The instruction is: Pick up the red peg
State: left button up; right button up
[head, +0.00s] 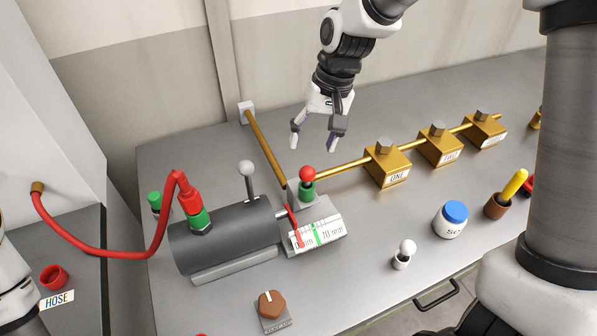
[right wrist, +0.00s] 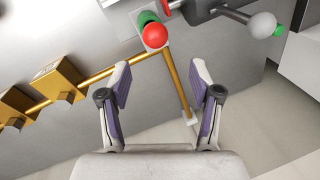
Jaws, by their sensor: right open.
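A red ball-topped piece (head: 307,174) stands upright in a green collar on a small grey block, beside the gauge. I cannot tell for certain whether it is the red peg. It also shows in the right wrist view (right wrist: 155,35), ahead of the fingers. My right gripper (head: 314,142) is open and empty, above and behind the red ball, apart from it. Its two fingers also show in the right wrist view (right wrist: 162,80), with nothing between them but the brass pipe beyond. Another red object (head: 528,185) is partly hidden by my arm at the right. My left gripper is out of view.
A grey cylinder (head: 225,232) with a red hose (head: 110,253) and a lever stands at the left. The gauge (head: 316,233) is beside it. Brass blocks (head: 388,165) line a pipe behind. A blue-lidded jar (head: 450,220) and white knob (head: 404,252) stand right.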

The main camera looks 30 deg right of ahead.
aim_at(309, 167)
jog(key=shift+s+f+b, duration=0.35)
jog(key=shift+s+f, duration=0.05)
jog(key=shift+f, duration=0.35)
jog(key=shift+s+a+f+p, duration=0.15)
jog(key=shift+s+f, duration=0.05)
jog(key=shift+f, duration=0.2)
jog(key=shift+s+a+f+p, duration=0.1)
jog(key=shift+s+f+p, duration=0.1)
jog(key=shift+f, duration=0.15)
jog(key=x, duration=0.2)
jog(key=w+p+x, duration=0.1)
jog(key=x, duration=0.2)
jog(key=shift+w+f, duration=0.15)
jog(key=shift+f, duration=0.3)
jog(key=shift+s, duration=0.2)
jog(key=shift+c, duration=0.6)
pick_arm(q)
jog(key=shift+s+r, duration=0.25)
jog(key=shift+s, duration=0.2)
pick_arm(e)
grip_shut()
